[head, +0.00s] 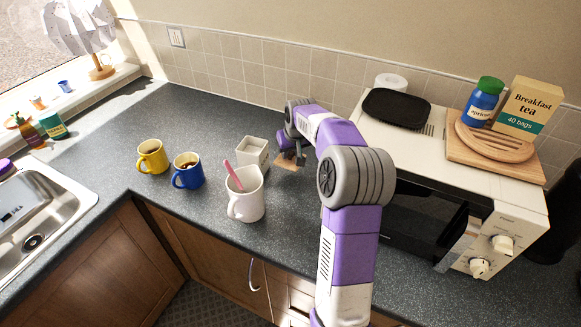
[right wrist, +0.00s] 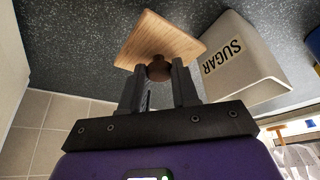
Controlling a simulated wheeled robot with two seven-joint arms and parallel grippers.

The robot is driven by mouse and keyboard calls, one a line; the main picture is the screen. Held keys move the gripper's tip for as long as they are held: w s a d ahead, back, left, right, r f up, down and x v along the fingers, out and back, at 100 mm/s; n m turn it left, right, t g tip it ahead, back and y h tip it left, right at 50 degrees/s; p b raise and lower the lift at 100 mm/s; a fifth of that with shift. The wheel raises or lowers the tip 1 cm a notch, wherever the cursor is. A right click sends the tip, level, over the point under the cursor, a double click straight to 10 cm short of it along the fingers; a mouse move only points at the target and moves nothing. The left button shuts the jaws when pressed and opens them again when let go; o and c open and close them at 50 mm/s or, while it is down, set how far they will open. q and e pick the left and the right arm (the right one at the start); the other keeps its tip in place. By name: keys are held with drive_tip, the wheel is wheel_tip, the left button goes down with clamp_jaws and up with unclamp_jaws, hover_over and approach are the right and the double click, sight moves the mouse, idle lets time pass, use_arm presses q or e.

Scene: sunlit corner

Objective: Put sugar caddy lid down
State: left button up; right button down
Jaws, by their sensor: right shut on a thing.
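The sugar caddy lid (right wrist: 160,38) is a square wooden plate with a round knob. My right gripper (right wrist: 158,78) is shut on its knob in the right wrist view. In the head view the lid (head: 285,164) shows just below my right gripper (head: 290,154), close to the counter; whether it touches the counter I cannot tell. The white sugar caddy (head: 253,152) stands open to the left of the lid. In the right wrist view the caddy (right wrist: 245,58) shows its SUGAR lettering, beside the lid and apart from it. My left gripper is not in view.
A white mug (head: 245,203) with a pink-handled utensil stands in front of the caddy. A blue mug (head: 188,177) and a yellow mug (head: 151,161) stand farther left. A microwave (head: 446,170) is on the right. The counter (head: 213,119) behind the mugs is clear.

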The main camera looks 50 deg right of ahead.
sight(291, 161)
wheel_tip(291, 161, down, 5)
drive_tip(key=shift+b, duration=0.6)
drive_tip(key=shift+f, duration=0.2)
drive_tip(key=c, duration=0.8)
unclamp_jaws()
drive_tip(key=shift+c, duration=0.2)
drive_tip(key=shift+r, duration=0.15)
drive_tip(key=shift+r, duration=0.3)
drive_tip(key=p+v, duration=0.2)
drive_tip(key=v, duration=0.9)
drive_tip(key=shift+s+r, duration=0.2)
drive_tip(key=shift+r, duration=0.05)
